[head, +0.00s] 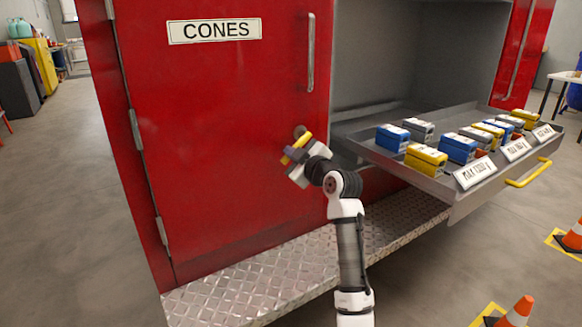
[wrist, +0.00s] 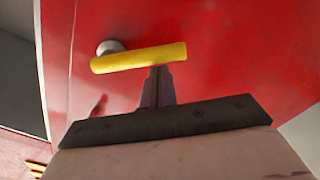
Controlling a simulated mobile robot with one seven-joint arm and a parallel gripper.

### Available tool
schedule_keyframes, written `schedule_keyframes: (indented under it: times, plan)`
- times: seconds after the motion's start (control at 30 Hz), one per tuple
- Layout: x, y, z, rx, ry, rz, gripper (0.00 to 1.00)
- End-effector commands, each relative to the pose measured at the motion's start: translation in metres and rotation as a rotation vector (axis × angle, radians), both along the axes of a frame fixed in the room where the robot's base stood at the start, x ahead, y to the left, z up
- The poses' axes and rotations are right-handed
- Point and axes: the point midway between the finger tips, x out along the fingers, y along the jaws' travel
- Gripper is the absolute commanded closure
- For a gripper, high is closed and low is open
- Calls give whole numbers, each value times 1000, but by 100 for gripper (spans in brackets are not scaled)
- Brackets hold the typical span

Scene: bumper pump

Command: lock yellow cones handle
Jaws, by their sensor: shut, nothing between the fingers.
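The red door (head: 215,110) carries a "CONES" label and is closed. Its yellow handle (head: 303,140) is a short bar on the door's lower right part. The wrist view shows the yellow handle (wrist: 140,58) nearly level, with its round metal hub (wrist: 110,46) at the left end. My gripper (head: 294,158) is at the handle in the head view and hides part of it. In the wrist view my gripper's fingers (wrist: 158,78) are shut and empty, with their tips just below the bar's middle. I cannot tell whether they touch it.
A grey drawer (head: 452,205) stands pulled out to the right, holding several blue, yellow and grey packs. A vertical metal bar handle (head: 311,52) is above on the door. A diamond-plate step (head: 235,285) runs below. Orange cones (head: 519,311) stand on the floor at right.

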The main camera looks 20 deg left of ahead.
Motion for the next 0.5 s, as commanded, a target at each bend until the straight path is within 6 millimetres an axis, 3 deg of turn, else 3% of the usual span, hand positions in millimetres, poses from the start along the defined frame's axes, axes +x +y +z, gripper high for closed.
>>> schedule_keyframes:
  times: [0.03, 0.5]
  plan:
    - [1, -2, -12, -29, -37, -2, 100]
    - [16, -12, -35, -302, -386, -2, 100]
